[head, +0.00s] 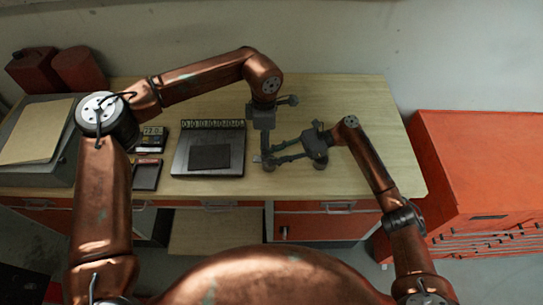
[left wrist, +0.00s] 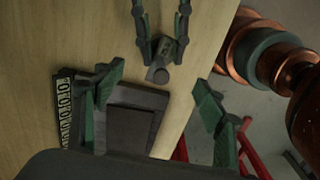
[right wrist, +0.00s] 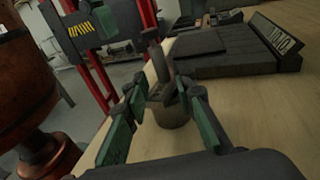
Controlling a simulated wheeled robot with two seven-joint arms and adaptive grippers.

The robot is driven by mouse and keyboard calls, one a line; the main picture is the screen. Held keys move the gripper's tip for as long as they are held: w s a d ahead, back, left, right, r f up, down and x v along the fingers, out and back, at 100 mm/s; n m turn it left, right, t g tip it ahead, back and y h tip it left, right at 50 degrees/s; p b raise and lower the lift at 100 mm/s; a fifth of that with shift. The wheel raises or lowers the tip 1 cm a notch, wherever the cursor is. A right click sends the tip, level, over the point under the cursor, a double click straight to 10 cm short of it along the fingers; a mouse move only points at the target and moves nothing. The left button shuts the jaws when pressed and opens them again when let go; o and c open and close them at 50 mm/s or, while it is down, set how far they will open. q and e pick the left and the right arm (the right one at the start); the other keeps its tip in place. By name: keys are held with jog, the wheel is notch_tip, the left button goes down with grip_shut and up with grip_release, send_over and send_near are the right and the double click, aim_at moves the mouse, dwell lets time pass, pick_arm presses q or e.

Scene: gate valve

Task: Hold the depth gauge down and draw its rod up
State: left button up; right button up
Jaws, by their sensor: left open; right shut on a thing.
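The depth gauge (right wrist: 172,112) stands upright on the wooden bench top. It has a short, round grey body, and a thin rod (right wrist: 160,62) rises from it in the right wrist view. My right gripper (right wrist: 165,92) is shut on the gauge's body, with one finger on each side. In the left wrist view the gauge (left wrist: 158,74) shows at the tips of the right fingers. My left gripper (left wrist: 155,90) is open and empty, pointing down near the gauge. In the head view the grippers largely hide the gauge.
A dark case with a row of numbered tags (head: 210,124) lies left of the gauge. Small dark boxes (head: 147,174) lie beside it. A red cabinet (head: 465,165) stands right of the bench. The bench top behind the grippers is clear.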

pick_arm(q)
jog(key=shift+f, duration=1.65)
grip_shut()
